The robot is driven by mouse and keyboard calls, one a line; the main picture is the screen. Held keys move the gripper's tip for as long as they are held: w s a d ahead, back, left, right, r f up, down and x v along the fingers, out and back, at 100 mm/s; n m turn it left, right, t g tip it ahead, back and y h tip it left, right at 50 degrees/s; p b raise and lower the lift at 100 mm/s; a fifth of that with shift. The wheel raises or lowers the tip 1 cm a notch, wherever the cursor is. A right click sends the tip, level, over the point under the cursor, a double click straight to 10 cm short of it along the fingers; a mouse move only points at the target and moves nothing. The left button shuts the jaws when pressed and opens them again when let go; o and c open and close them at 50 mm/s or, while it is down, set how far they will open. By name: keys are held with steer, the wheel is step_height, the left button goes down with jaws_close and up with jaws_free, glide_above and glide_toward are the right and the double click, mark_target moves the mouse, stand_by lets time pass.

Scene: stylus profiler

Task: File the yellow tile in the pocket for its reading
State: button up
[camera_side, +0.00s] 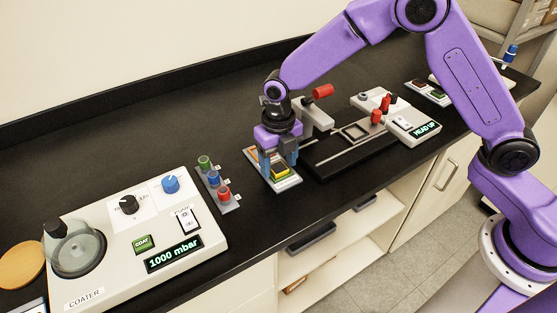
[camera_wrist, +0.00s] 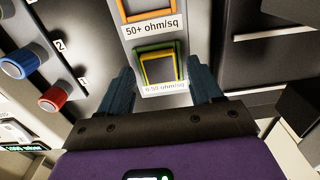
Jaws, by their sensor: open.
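The yellow tile (camera_side: 280,171) lies at the lower pocket of a pale filing tray (camera_side: 288,184). In the wrist view the yellow-edged tile (camera_wrist: 159,70) has a grey face and sits, slightly turned, within a green-edged pocket. The label below this pocket is blurred and seems to read 0-50 ohm/sq. The pocket above it has an orange rim (camera_wrist: 124,14) and the label 50+ ohm/sq; its visible part looks empty. My gripper (camera_side: 279,163) is low over the tray. In the wrist view my gripper (camera_wrist: 160,92) is open, its fingers on either side of the lower pocket, apart from the tile.
The stylus profiler (camera_side: 330,165), its display (camera_side: 425,130) reading HEAD UP, stands close right of my gripper. A rack with green, blue and red knobs (camera_side: 214,180) is to the left. The coater (camera_side: 110,262), showing 1000 mbar, is further left. The counter's front edge is near the tray.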

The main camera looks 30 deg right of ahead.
steer(key=shift+r, duration=3.5)
step_height(320, 180, up, 18)
steer(key=f, duration=0.1)
glide_above(278, 168)
steer(key=shift+r, duration=0.25)
steer(key=s+d+f+m, duration=0.4)
steer(key=s+d+m, duration=0.2)
steer(key=s, duration=0.4)
steer(key=s+d+f+m, duration=0.4)
steer(key=s+d+m, duration=0.2)
steer(key=s+m, duration=0.3)
steer(key=s+d+f+m, duration=0.4)
steer(key=s+d+m, duration=0.2)
steer(key=s+m, duration=0.2)
steer(key=s, duration=0.2)
steer(key=shift+s+d, duration=0.15)
steer(key=shift+s, duration=0.15)
